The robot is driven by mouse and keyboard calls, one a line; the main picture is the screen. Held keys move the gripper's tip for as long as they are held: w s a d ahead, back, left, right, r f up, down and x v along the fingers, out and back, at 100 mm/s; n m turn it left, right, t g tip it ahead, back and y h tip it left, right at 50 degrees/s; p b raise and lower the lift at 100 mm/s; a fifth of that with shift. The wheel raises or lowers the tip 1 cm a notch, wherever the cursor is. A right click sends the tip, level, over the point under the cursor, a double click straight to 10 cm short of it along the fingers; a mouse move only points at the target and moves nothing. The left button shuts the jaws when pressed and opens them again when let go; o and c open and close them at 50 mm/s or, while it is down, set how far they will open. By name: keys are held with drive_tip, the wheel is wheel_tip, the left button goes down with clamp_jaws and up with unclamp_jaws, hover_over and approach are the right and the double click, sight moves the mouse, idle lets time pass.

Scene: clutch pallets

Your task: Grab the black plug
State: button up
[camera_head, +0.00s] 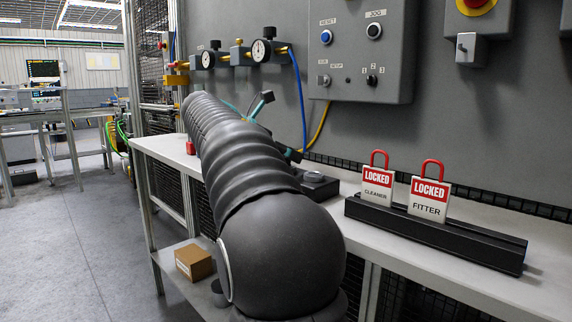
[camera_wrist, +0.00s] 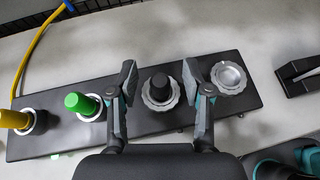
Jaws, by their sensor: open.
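The black plug (camera_wrist: 161,82) stands in a ringed socket on a black base (camera_wrist: 58,126) in the wrist view. My gripper (camera_wrist: 160,77) is open, with one finger to the left of the plug and one to the right. Neither finger visibly touches it. A green plug (camera_wrist: 82,104) and a yellow plug (camera_wrist: 17,121) sit in sockets to the left on the same base. The socket to the right (camera_wrist: 230,76) holds no plug. In the head view my arm hides the plugs, and only part of my gripper shows past it.
A black rack (camera_head: 440,232) with two LOCKED tags (camera_head: 377,184) stands on the bench (camera_head: 545,292) at right. A control box (camera_head: 362,50), gauges (camera_head: 262,51) and hoses (camera_head: 299,100) are on the wall behind. A small red object (camera_head: 190,147) stands on the bench's left part.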

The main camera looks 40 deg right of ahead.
drive_tip(key=shift+d, duration=0.1)
clamp_jaws()
idle(0.3)
